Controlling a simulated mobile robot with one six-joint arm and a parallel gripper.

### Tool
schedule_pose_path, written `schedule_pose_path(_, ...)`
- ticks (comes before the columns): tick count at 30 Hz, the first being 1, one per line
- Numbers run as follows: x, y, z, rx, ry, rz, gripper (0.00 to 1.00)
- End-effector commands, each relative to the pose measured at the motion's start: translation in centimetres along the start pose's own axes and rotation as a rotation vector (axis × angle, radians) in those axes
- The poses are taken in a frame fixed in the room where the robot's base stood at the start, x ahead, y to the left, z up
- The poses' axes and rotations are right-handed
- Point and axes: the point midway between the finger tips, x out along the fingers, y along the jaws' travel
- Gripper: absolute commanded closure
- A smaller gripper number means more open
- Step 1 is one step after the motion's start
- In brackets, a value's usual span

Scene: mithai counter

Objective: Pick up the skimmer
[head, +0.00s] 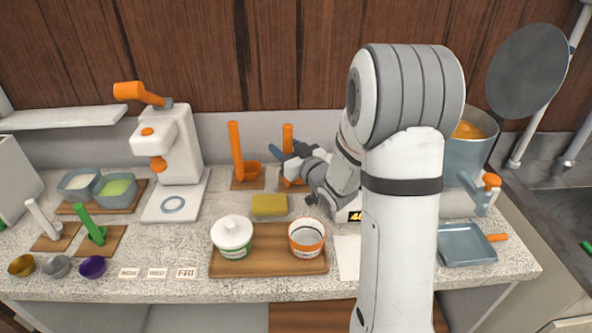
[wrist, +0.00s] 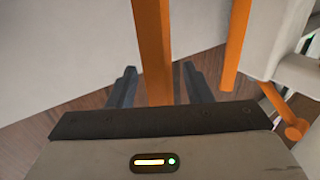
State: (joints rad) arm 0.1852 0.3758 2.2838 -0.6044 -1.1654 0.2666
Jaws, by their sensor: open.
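Two upright orange handles stand at the back of the counter, one on the left (head: 236,150) with an orange cup-like part by its foot, one on the right (head: 288,136). I cannot tell for sure which is the skimmer; its head is not clearly visible. My gripper (head: 287,152) is open at the right handle, hiding its lower part. In the wrist view, one orange handle (wrist: 152,45) runs between the open fingers of my gripper (wrist: 159,78), with space on both sides. The other orange handle (wrist: 236,45) lies to the right, outside the fingers.
A yellow sponge (head: 269,205) lies in front of my gripper. A wooden tray (head: 268,267) holds a white lidded pot (head: 232,233) and an orange-rimmed pot (head: 306,235). A white press machine (head: 172,150) stands left. A large pot (head: 466,155) stands right, beyond my arm.

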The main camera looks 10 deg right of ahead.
Motion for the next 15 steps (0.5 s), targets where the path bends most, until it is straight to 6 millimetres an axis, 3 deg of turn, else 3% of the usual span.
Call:
schedule_pose_path(3,0.88,-0.05,0.00,0.000,-0.001,-0.001,0.55)
schedule_pose_path(10,0.93,0.01,0.07,0.000,-0.001,0.001,0.55)
schedule_pose_path(15,0.91,0.03,0.06,0.000,-0.001,0.001,0.69)
